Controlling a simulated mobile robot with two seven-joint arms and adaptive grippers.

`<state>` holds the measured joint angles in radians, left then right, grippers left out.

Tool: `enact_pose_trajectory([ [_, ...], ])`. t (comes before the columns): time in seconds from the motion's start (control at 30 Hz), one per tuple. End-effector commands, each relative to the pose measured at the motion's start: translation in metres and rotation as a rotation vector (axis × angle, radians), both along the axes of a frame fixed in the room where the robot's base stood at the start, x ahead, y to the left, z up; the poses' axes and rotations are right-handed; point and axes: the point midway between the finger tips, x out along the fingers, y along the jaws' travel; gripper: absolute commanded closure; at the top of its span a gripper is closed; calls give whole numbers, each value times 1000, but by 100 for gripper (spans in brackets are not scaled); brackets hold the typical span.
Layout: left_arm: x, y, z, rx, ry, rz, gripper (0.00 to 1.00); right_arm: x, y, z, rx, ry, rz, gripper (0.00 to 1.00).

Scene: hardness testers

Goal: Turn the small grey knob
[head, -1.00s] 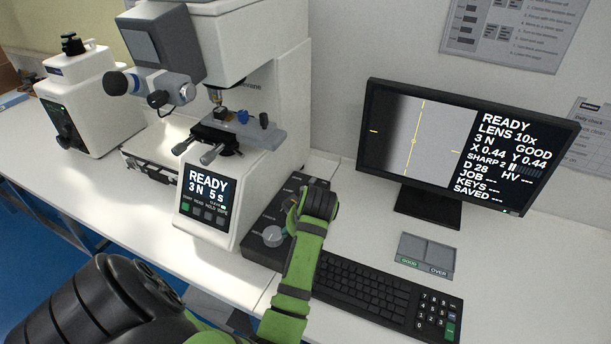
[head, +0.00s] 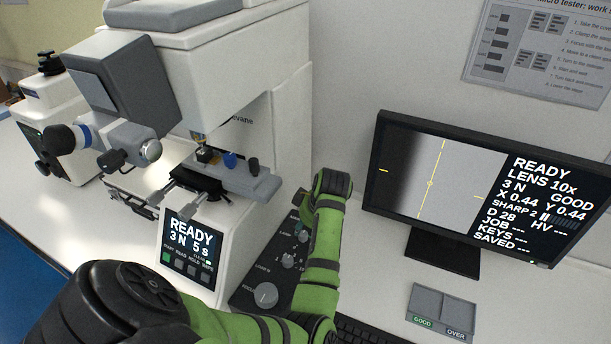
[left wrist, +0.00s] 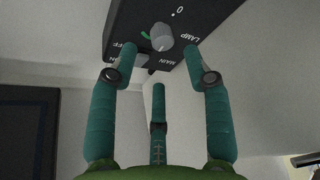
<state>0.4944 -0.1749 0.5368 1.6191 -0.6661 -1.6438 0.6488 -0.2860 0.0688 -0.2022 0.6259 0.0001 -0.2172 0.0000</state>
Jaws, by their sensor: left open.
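A small grey knob (left wrist: 162,36) with a green mark beside it and the word LAMP near it shows in the left wrist view, on a dark panel (left wrist: 215,14). My left gripper (left wrist: 160,58) is open, its fingers spread around the knob's near side, with nothing held; I cannot tell whether any finger touches it. In the head view the dark control box (head: 243,298) carries a large grey focus knob (head: 265,294) and a smaller grey knob (head: 289,261). My green left arm hides its right side, and the left fingers are mostly hidden there. My right gripper is not in view.
The white tester (head: 230,85) with its READY panel (head: 189,249) stands left of the box. A monitor (head: 470,185) stands at the right, with a grey two-part tray (head: 443,311) before it. A keyboard (head: 355,332) lies partly hidden in front.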

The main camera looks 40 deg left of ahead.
Motion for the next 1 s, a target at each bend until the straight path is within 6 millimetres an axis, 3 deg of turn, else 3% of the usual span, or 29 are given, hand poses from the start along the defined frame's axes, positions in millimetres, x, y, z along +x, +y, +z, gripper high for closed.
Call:
enact_pose_trajectory([
  [0.1, 1, 8, -17, 0, 4, 1, 51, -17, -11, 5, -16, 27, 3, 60],
  [0.3, 4, 18, -42, 1, 2, 0, 51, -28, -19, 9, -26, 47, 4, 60],
  [0.7, 5, 21, -53, 0, 0, 1, 51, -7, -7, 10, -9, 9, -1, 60],
  [0.73, 5, 21, -53, 0, 0, 1, 55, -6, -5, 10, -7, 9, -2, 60],
  [0.83, 5, 21, -53, 0, 0, 1, 95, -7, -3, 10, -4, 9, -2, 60],
  [0.87, 5, 21, -53, 0, 0, 1, 100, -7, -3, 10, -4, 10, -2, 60],
  [1.0, 4, 21, -53, -1, 2, 2, 100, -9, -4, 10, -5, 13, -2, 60],
])
